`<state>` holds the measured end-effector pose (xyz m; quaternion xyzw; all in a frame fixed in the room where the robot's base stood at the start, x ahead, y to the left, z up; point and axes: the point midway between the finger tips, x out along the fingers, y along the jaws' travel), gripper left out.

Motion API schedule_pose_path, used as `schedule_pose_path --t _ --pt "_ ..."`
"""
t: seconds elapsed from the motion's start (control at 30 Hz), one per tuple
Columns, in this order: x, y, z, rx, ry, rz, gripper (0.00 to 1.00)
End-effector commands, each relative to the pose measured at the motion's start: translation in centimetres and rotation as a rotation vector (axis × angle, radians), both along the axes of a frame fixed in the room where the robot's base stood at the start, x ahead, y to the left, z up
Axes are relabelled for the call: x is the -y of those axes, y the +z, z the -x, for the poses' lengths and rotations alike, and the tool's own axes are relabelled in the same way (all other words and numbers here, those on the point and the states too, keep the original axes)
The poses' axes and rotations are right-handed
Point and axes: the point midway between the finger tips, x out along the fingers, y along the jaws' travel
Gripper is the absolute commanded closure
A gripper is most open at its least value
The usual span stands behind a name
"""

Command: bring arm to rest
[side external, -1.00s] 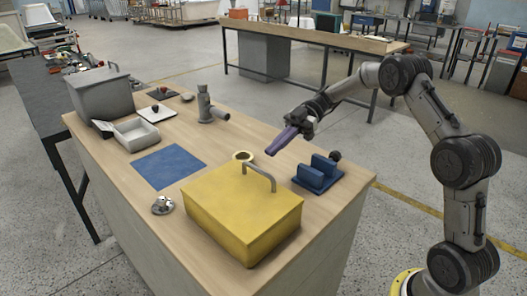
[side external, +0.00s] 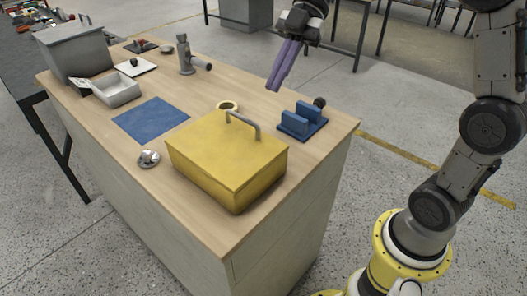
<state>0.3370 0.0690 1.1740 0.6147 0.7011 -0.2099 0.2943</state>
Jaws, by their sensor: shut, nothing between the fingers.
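My gripper (side external: 283,72) hangs in the upper middle of the side external view, its long purple fingers pointing down and slightly left. The fingers are shut with nothing between them. The gripper appears above and behind the blue vise-like block, apart from everything on the workbench (side external: 245,99). My arm rises from its yellow base at the lower right, and its upper part runs out of the top of the picture.
The bench carries a yellow box (side external: 225,150) with a handle, a blue vise-like block (side external: 303,120), a tape roll (side external: 228,107), a blue mat (side external: 151,119), a small metal part (side external: 149,158), a grey tray (side external: 118,90), a grey bin (side external: 75,52) and a metal fixture (side external: 187,58).

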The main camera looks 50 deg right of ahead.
Motion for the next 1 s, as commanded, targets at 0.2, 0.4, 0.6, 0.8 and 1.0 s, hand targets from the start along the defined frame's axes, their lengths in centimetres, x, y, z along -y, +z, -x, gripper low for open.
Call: schedule_pose_path --t 0.2,0.4,0.6,0.8,1.0 --pt "-1.5 0.4 8.6 -0.066 -0.246 0.267 1.00" --pt "0.2 -2.0 14.6 -0.105 -0.624 0.428 1.00" --pt "3.1 -5.1 17.7 -0.130 -1.035 0.455 1.00" --pt "5.9 -8.0 18.4 -0.198 -1.424 0.394 1.00" --pt "6.9 -8.4 17.4 -0.269 -1.660 0.288 1.00"
